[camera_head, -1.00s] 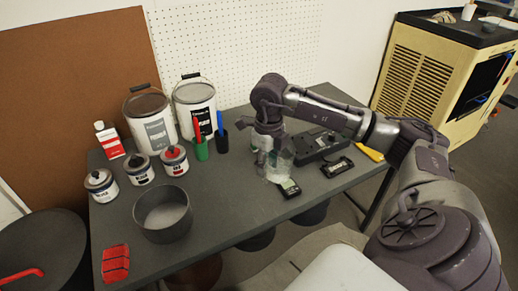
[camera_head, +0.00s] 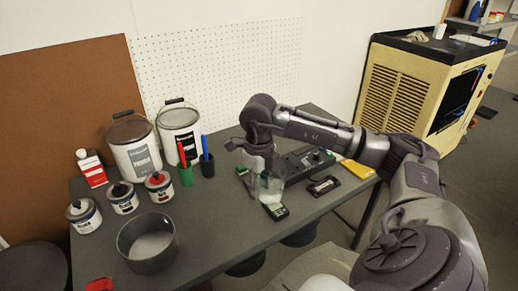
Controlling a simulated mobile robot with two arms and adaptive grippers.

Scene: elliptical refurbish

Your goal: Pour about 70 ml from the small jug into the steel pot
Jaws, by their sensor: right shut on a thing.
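The steel pot (camera_head: 148,262) is a wide, round dark grey pot at the front left of the table, with a pale inner bottom. The small jug (camera_head: 268,188) is clear, with whitish contents, near the table's right part. My right gripper (camera_head: 262,165) comes down over the jug from above and is shut on it. The jug looks upright, well to the right of the pot. I cannot tell whether its base touches the table. My left gripper is not in view.
A small dark device (camera_head: 276,211) lies just in front of the jug. A black box (camera_head: 305,162) is behind it. Table between pot and jug is clear.

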